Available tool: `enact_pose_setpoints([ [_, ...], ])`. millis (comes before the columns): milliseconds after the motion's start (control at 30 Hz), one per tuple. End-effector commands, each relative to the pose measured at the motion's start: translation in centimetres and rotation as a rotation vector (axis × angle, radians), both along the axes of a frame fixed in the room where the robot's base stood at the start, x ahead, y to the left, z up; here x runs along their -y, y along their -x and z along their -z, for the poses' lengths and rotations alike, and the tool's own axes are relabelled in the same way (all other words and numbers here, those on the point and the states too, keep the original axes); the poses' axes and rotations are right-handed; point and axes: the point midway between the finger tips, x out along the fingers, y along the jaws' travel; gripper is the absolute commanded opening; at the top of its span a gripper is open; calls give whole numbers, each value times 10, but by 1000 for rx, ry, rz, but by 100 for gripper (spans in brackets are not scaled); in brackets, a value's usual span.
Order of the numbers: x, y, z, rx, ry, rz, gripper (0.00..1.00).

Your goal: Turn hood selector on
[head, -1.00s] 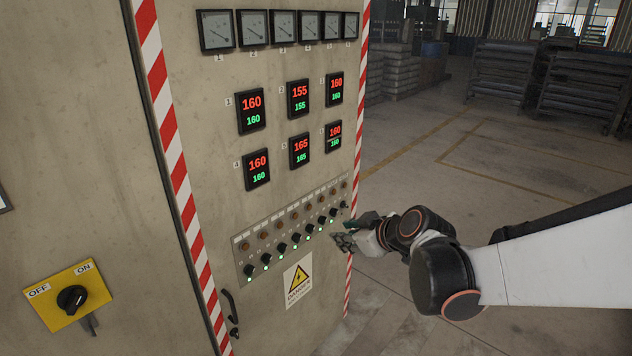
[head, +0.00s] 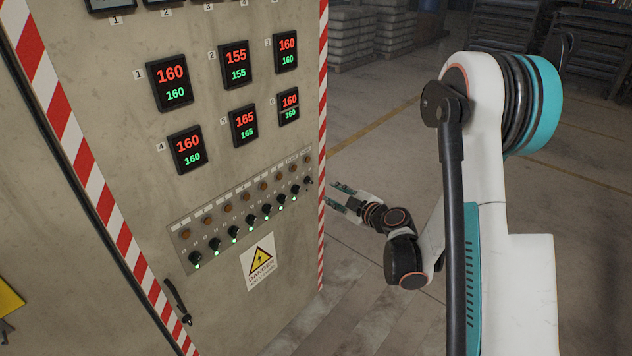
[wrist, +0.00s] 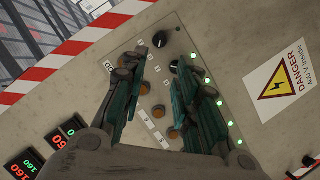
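The control panel strip (head: 243,212) on the cabinet front carries a row of black selector knobs below a row of orange lamps. The knob at the far right end (head: 308,180) shows no green light beside it. In the wrist view, an end knob without a green light (wrist: 159,39) is visible, with a lit knob (wrist: 176,65) next to it. My gripper (head: 338,194) is open and empty, right of the striped edge. In the wrist view its fingers (wrist: 157,70) spread over the strip and hide several knobs.
Red digital displays (head: 171,82) sit above the strip and a danger sign (head: 261,261) below it. A door handle (head: 178,301) projects at lower left. A yellow plate (head: 8,298) is cut off at the left edge. Open floor lies right of the cabinet.

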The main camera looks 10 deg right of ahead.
Motion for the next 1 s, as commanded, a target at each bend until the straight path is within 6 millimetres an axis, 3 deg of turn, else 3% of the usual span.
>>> enact_pose_setpoints([
  [600,-36,-98,31,-1,0,-2,28],
  [800,-42,-116,35,-1,-2,0,28],
  [1000,-44,-120,35,-1,-2,0,28],
])
